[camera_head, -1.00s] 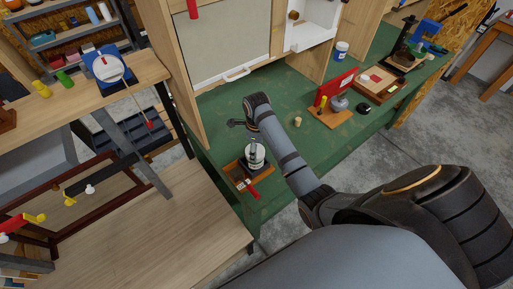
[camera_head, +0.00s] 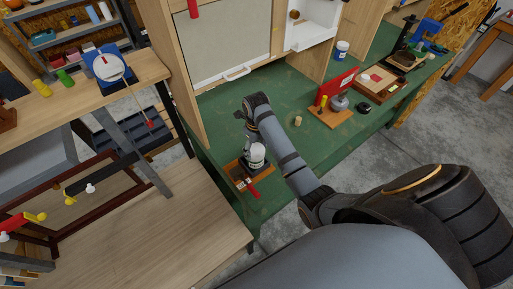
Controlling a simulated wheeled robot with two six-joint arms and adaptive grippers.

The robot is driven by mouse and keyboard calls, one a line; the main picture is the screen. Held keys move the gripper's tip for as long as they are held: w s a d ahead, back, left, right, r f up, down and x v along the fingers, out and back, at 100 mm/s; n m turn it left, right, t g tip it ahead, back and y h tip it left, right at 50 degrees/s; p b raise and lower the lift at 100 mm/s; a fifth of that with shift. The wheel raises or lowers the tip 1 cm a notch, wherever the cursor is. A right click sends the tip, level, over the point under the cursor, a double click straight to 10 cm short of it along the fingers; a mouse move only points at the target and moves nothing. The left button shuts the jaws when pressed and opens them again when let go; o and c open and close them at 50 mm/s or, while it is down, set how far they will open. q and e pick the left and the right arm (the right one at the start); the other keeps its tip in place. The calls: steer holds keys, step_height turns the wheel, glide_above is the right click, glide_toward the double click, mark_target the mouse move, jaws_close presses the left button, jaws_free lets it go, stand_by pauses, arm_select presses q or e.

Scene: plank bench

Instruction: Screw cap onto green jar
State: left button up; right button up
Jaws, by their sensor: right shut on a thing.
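My right gripper (camera_head: 256,164) reaches down at the near left part of the green bench, over the wooden tray. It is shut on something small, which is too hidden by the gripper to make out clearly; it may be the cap. A white rounded part shows at the gripper, with dark parts below it. I cannot make out the green jar for sure; anything directly under the gripper is hidden. My left gripper is not in view.
The wooden tray (camera_head: 233,168) holds a red-handled thing (camera_head: 253,190). A small tan piece (camera_head: 298,121), a red panel (camera_head: 336,86) on a wooden board and a black round piece (camera_head: 362,108) stand farther right. A cabinet (camera_head: 183,90) rises behind. The bench's middle is mostly clear.

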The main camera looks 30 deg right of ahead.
steer(key=o, duration=1)
steer(key=shift+c, duration=0.2)
